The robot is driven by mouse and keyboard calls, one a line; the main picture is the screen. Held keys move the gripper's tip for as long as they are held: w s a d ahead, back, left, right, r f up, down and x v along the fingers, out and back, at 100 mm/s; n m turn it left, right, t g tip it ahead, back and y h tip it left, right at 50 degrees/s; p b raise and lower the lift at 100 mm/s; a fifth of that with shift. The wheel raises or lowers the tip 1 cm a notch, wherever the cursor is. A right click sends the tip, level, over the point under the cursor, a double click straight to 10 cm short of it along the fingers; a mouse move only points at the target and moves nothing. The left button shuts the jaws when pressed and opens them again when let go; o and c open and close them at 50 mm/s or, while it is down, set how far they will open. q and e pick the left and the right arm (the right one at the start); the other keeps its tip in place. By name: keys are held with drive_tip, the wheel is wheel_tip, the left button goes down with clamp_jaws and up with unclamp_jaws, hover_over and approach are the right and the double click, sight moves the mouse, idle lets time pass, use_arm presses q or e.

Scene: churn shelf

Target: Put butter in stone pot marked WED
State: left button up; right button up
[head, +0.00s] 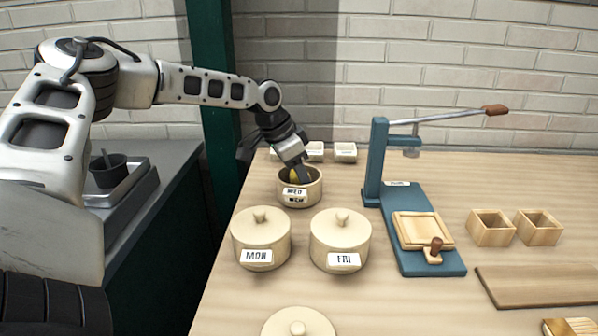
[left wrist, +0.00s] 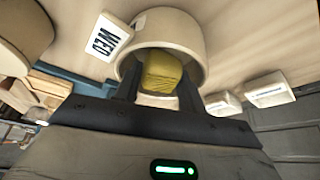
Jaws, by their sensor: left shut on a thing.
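The stone pot marked WED (head: 300,192) stands open, without its lid, behind the MON and FRI pots in the head view. It also shows in the left wrist view (left wrist: 190,28), with its label to the left. My left gripper (head: 300,178) reaches down into the pot's mouth from above. It is shut on the yellow butter (left wrist: 162,72), which is inside the pot's rim between the fingers. Whether the butter touches the pot's floor I cannot tell. My right gripper is not in view.
Lidded pots marked MON (head: 260,240) and FRI (head: 340,242) stand in front. A loose lid (head: 298,324) shows at the bottom edge; what is under it is cut off. A blue press (head: 425,262) stands to the right, with two small wooden boxes (head: 490,228) beyond.

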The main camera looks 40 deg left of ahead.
use_arm(q)
drive_tip(key=shift+f+b, duration=0.7)
drive_tip(key=shift+f, duration=0.2)
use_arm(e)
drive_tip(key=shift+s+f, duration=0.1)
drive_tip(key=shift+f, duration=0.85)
use_arm(q)
drive_tip(key=shift+r, duration=0.1)
drive_tip(key=o, duration=1)
drive_tip(key=c, duration=0.4)
drive_tip(key=p+v, duration=0.3)
drive_tip(key=shift+r, duration=0.15)
drive_tip(key=p+v, duration=0.6)
drive_tip(key=v, duration=0.1)
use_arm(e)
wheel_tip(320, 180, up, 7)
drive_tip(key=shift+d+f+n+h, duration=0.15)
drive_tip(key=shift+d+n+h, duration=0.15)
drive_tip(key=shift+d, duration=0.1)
